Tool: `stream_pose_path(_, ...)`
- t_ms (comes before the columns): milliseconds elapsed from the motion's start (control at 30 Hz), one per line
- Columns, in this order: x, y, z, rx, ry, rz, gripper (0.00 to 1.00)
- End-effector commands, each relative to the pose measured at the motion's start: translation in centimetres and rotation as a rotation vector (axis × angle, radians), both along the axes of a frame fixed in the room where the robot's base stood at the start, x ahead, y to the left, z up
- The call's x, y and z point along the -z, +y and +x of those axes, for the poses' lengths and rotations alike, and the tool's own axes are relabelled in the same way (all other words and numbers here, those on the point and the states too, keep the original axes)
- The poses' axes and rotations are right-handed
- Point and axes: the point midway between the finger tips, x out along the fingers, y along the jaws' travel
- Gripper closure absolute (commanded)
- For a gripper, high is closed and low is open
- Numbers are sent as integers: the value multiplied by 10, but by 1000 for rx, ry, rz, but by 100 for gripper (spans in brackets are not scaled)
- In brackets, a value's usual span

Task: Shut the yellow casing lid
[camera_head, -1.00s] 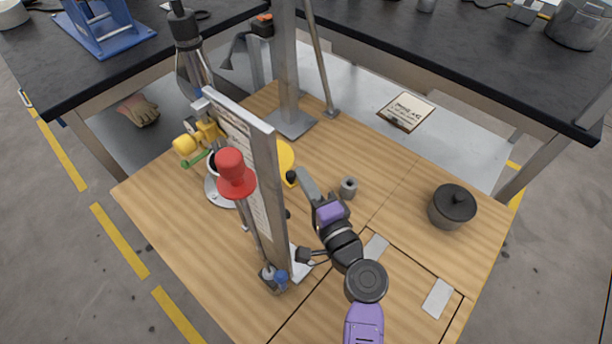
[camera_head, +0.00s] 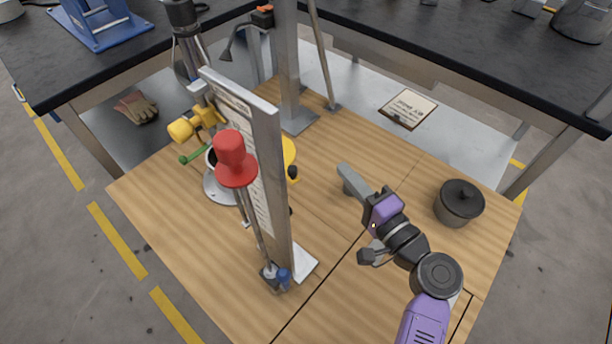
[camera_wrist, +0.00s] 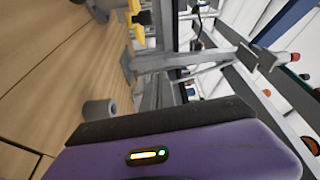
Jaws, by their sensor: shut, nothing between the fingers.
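The yellow casing lid (camera_head: 289,152) shows partly behind the upright board, a rounded yellow edge with a black knob (camera_head: 292,173). The board hides most of it, and I cannot tell how far it stands open. In the wrist view a yellow piece with a dark knob, likely the lid (camera_wrist: 136,18), shows at the top. The casing (camera_head: 214,160) with its round grey base is left of the board, partly hidden.
The upright board (camera_head: 272,180) stands between the casing and my arm. A red-topped rod (camera_head: 235,158) is before it. A grey metal post (camera_head: 289,80) stands behind. A grey cylinder (camera_wrist: 98,108) is near my gripper.

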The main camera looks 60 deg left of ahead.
Motion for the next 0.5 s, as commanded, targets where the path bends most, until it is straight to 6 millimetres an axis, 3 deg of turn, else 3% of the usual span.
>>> stream_pose_path(133,-2,2,22,-122,32,9,100)
stream_pose_path(300,9,-14,12,-224,75,-2,100)
stream_pose_path(500,9,-5,1,-258,71,-6,100)
